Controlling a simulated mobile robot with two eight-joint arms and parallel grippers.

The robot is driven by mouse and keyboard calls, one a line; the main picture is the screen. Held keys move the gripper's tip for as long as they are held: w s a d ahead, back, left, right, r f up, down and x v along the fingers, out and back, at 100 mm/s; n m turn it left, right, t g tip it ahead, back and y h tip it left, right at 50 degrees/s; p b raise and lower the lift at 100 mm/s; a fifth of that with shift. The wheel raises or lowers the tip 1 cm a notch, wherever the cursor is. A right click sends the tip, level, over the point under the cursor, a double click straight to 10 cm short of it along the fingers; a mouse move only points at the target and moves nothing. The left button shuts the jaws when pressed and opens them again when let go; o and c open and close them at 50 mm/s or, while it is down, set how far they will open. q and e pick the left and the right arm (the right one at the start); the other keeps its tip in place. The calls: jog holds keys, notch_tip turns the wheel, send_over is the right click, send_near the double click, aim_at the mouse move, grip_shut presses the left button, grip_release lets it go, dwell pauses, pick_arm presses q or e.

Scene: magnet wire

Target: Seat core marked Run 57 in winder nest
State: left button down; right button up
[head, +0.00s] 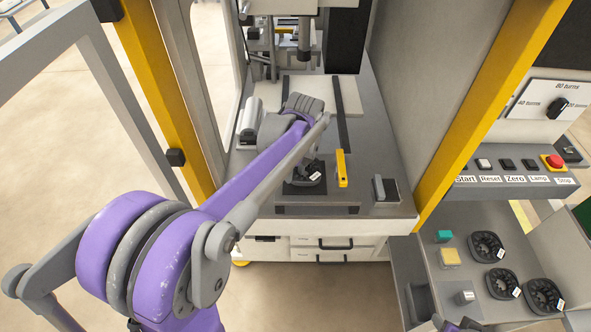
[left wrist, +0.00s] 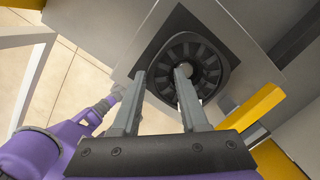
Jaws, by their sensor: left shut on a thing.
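A black, round, slotted core (head: 309,174) with a small white label sits at the dark square nest plate (head: 291,190) on the winder's deck. The label is too small to read. My left gripper (left wrist: 170,74) is shut on this core, one finger at its rim and one near its hub. In the left wrist view the core (left wrist: 204,50) lies over the dark square plate; I cannot tell whether it is fully down. In the head view my left wrist hides the fingertips. Only a bit of what may be my right arm shows at the bottom edge.
A yellow bar (head: 342,168) stands close right of the nest, with a grey-black block (head: 385,188) beyond. Several labelled black cores, including one (head: 487,247), lie on the right-hand side shelf (head: 430,262). A control panel (head: 520,166) is above. Yellow posts flank the opening.

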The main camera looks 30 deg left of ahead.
pick_arm(q)
jog(key=shift+f+b, duration=0.3)
jog(key=shift+f, duration=0.3)
pick_arm(e)
jog(key=shift+s+f, duration=0.2)
jog(key=shift+f, duration=0.3)
pick_arm(q)
jog(key=shift+c, duration=1.7)
grip_release()
jog(key=shift+r, duration=0.1)
pick_arm(e)
jog(key=shift+r, duration=0.1)
pick_arm(q)
jog(key=shift+d+r+p, duration=0.15)
jog(key=shift+r+p, duration=0.45)
jog(key=shift+r, duration=0.65)
jog(key=shift+d+r+p, duration=0.15)
jog(key=shift+r+p, duration=0.4)
jog(key=shift+r, duration=0.7)
pick_arm(e)
jog(key=r, duration=0.1)
jog(key=w+r, duration=0.1)
jog(key=r, duration=0.1)
jog(key=shift+w+r, duration=0.1)
jog(key=shift+w, duration=0.2)
pick_arm(q)
jog(key=shift+f, duration=0.1)
